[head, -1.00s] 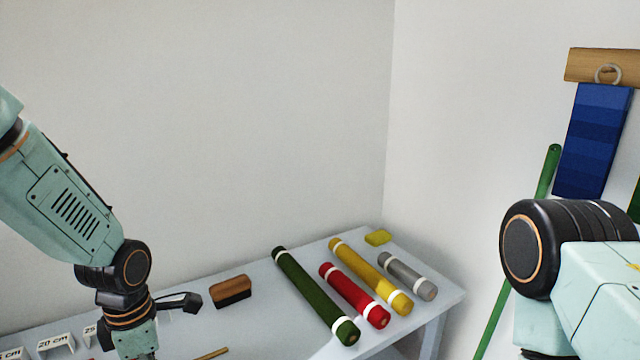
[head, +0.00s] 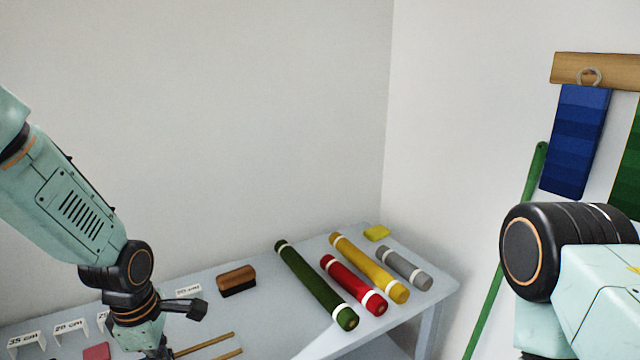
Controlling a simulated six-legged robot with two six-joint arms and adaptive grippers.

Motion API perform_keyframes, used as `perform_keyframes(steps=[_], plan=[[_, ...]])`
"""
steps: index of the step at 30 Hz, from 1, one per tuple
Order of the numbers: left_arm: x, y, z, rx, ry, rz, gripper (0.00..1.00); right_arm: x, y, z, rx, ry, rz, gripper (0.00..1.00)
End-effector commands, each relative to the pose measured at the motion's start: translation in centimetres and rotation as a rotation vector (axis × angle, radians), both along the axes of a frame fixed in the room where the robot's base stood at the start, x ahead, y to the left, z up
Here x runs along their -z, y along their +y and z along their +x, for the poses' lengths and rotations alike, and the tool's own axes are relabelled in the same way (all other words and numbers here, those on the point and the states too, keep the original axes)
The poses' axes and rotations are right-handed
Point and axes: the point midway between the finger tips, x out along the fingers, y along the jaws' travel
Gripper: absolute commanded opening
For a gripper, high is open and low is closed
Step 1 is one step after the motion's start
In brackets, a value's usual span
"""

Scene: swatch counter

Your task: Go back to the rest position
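My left arm comes in from the left and hangs over the table's left part. Its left gripper (head: 160,351) shows only as a dark piece at the bottom edge; the fingertips are out of view, so I cannot tell if it is open or holds anything. My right arm shows at the right edge as a large joint and pale link; its gripper is out of view. The pale table (head: 340,240) stands against the back wall.
On the table lie green (head: 316,285), red (head: 353,285), yellow (head: 368,267) and grey (head: 404,267) rolls, a yellow block (head: 376,233), a brush (head: 237,280), wooden sticks (head: 205,345) and label stands (head: 70,327). A blue swatch (head: 576,140) hangs from a wooden rail (head: 600,69) beside a green pole (head: 497,280).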

Motion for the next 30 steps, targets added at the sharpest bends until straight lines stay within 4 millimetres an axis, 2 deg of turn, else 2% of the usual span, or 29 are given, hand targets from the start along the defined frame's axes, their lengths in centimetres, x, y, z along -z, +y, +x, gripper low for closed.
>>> perform_keyframes(steps=[5,8,13,17,20,23,26,30], plan=[[0.2,-0.7,0.8,0.239,-0.095,0.013,0.00,0.0,0.0,0.0,0.000,0.000,0.000,0.40],[1.0,-1.4,0.9,0.420,-0.158,0.038,0.00,0.2,0.0,0.0,0.000,0.000,0.000,0.40],[4.1,-2.4,-0.1,0.728,-0.237,0.104,0.00,1.2,0.0,0.0,0.000,0.000,0.000,0.40],[7.6,-3.0,-2.0,0.967,-0.270,0.169,0.00,2.4,0.0,0.0,0.000,0.000,0.000,0.40],[10.7,-3.3,-4.1,1.146,-0.277,0.222,0.00,3.4,0.0,0.0,0.000,0.000,0.000,0.40],[14.3,-3.6,-7.0,1.326,-0.263,0.272,0.00,4.8,0.0,0.0,0.000,0.000,0.000,0.40],[18.8,-3.6,-11.4,1.512,-0.219,0.308,0.00,6.7,0.0,0.0,0.000,0.000,0.000,0.40],[24.3,-3.5,-18.5,1.679,-0.122,0.287,0.00,9.2,0.0,0.0,0.000,0.000,0.000,0.40]])
